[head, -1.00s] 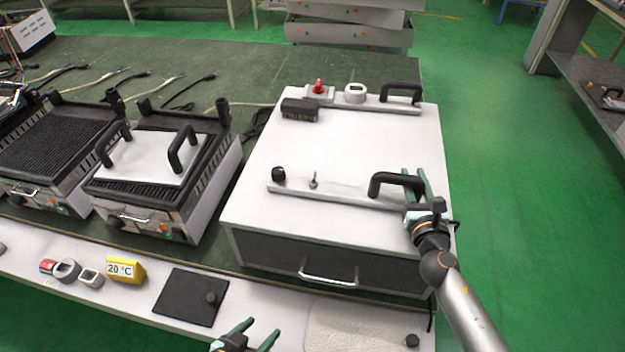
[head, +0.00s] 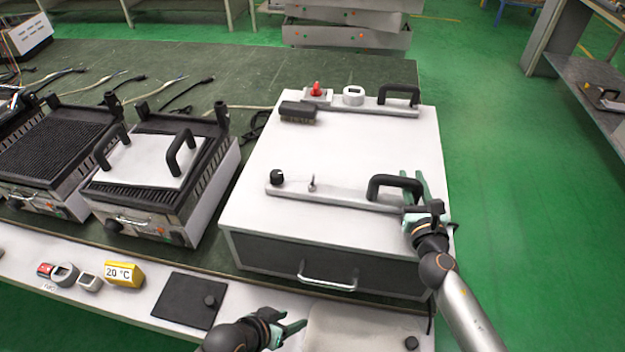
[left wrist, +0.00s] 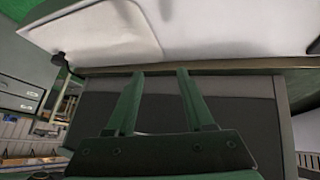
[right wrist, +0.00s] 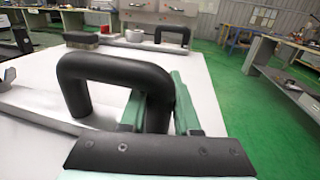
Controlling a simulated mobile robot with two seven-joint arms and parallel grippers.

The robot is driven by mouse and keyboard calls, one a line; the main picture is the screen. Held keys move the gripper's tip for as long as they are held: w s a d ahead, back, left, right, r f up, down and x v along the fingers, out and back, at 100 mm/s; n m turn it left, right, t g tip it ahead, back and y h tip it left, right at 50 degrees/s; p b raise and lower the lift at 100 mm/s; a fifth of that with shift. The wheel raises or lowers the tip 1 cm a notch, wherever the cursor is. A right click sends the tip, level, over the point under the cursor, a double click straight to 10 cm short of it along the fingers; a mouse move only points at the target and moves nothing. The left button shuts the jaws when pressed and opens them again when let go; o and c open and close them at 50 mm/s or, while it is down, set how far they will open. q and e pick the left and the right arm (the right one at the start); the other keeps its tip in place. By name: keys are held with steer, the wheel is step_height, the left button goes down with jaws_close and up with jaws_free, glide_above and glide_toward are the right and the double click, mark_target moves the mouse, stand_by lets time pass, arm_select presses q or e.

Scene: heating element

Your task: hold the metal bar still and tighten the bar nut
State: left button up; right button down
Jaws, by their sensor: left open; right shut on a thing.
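The metal bar (head: 335,195) lies across the near part of the white box top. Its black handle (head: 392,184) stands at the bar's right end. My right gripper (head: 417,190) is shut on that handle; in the right wrist view the handle (right wrist: 112,70) rises between its green fingers. A small upright metal stud (head: 312,184), which may be the bar nut, stands on the bar. A black knob (head: 277,177) is at its left end. My left gripper (head: 296,328) is open and empty at the front edge, below the box; its green fingers (left wrist: 158,98) are spread.
Contact grills (head: 165,170) stand to the left. A chrome drawer handle (head: 327,282) juts from the box front.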

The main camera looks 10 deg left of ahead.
arm_select(q)
steer(key=w+d+r+m+g+h, duration=0.2)
steer(key=w+d+r+m+g, duration=0.15)
steer(key=d+r, duration=0.4)
step_height(320, 180, up, 23)
steer(key=n+y, duration=0.8)
steer(key=n, duration=0.3)
glide_above(312, 184)
steer(key=s+d, duration=0.2)
steer(key=s, duration=0.3)
steer(key=shift+m+t, duration=0.25)
steer(key=shift+t, duration=0.2)
steer(key=x, duration=1)
steer(key=shift+w+a+f, duration=0.1)
steer(key=shift+w+f, duration=0.2)
jaws_close()
